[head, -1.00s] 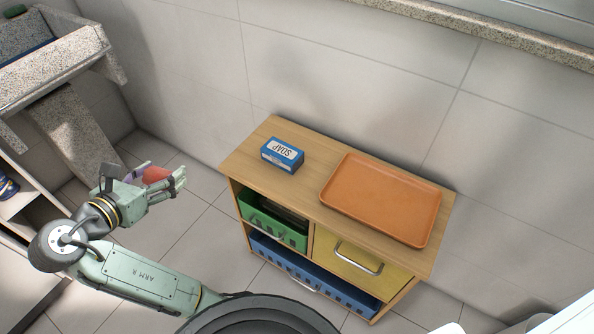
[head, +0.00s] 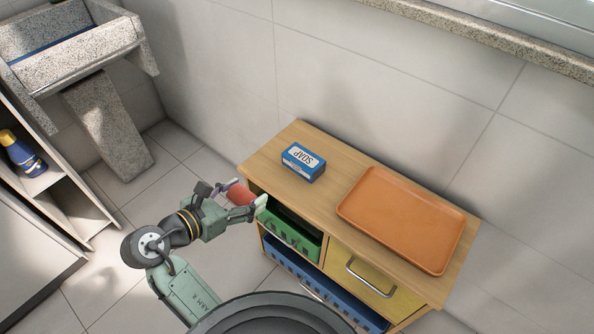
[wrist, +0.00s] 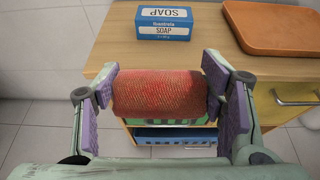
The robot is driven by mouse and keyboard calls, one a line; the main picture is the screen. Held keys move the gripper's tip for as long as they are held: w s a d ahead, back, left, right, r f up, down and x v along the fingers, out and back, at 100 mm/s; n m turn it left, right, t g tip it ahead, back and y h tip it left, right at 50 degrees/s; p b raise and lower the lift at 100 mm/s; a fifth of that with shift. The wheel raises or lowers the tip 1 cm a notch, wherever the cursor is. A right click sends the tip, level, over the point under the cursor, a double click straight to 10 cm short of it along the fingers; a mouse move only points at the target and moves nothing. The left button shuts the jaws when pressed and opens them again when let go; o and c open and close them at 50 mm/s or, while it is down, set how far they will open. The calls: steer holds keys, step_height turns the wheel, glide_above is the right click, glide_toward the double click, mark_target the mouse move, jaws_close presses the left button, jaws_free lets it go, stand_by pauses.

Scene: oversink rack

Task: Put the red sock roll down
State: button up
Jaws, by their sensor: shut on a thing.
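My gripper (head: 243,196) is shut on the red sock roll (head: 240,194), beside the left end of the wooden cabinet. In the wrist view the red sock roll (wrist: 160,93) lies crosswise between the two purple-padded fingers of my gripper (wrist: 165,95). The roll is in the air, and the cabinet's front edge and green basket lie beyond it in that view. In the head view the fingers partly cover the roll.
The cabinet top (head: 330,186) holds a blue soap box (head: 303,162) and an orange tray (head: 402,220). Bare wood lies around the soap box. Below are a green basket (head: 292,236), a blue basket (head: 320,287) and a yellow drawer (head: 370,275). A stone sink (head: 75,50) stands at left.

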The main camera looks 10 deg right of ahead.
steer(key=w+d, duration=0.6)
steer(key=w+d+f+p, duration=0.1)
steer(key=w+d, duration=0.2)
steer(key=d, duration=0.1)
steer(key=shift+w, duration=0.1)
steer(key=shift+w+d+f, duration=0.1)
steer(key=shift+f, duration=1.8)
steer(key=shift+f, duration=0.15)
steer(key=o, duration=0.9)
steer(key=shift+a+r, duration=0.25)
steer(key=v, duration=1.1)
steer(key=shift+s+a+r, duration=0.15)
steer(key=shift+s+r, duration=0.1)
